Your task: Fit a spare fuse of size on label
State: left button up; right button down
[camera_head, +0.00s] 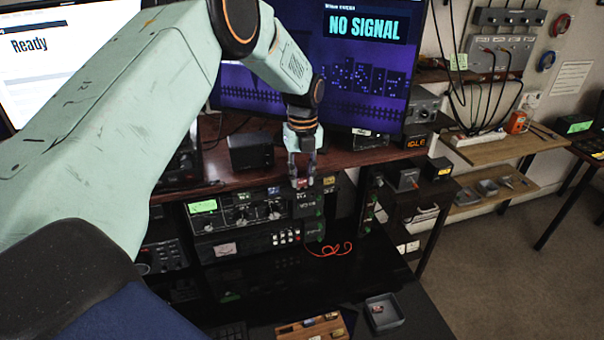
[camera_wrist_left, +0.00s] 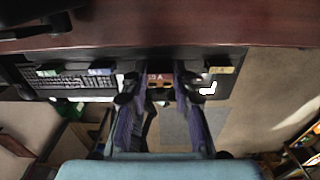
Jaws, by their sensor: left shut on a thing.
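My left gripper (camera_head: 302,172) reaches down in front of the radio unit (camera_head: 262,212) with knobs and a green display. Its fingers are closed, and a small red piece (camera_head: 301,183) shows at their tips. In the left wrist view the gripper (camera_wrist_left: 158,88) frames a red piece marked "10 A" (camera_wrist_left: 158,79); whether this is the held thing or a label behind it I cannot tell. It lines up with green (camera_wrist_left: 48,72), blue (camera_wrist_left: 100,71) and yellow (camera_wrist_left: 222,70) tags. A wooden block (camera_head: 290,331) holds several small coloured pieces. My right gripper is not in view.
A grey tray (camera_head: 396,318) with a small red piece inside stands right of the block. An orange wire (camera_head: 330,249) lies on the black lower surface. The desk (camera_head: 215,184) carries monitors and small boxes. A dark shelf unit stands to the right.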

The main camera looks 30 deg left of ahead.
aim_at(303, 178)
pick_arm(q)
jog(key=shift+f+b, duration=0.35)
jog(key=shift+f, duration=0.3)
jog(key=o, duration=0.9)
notch_tip(303, 178, up, 12)
jog(key=shift+w+r, duration=0.1)
dwell(0.6)
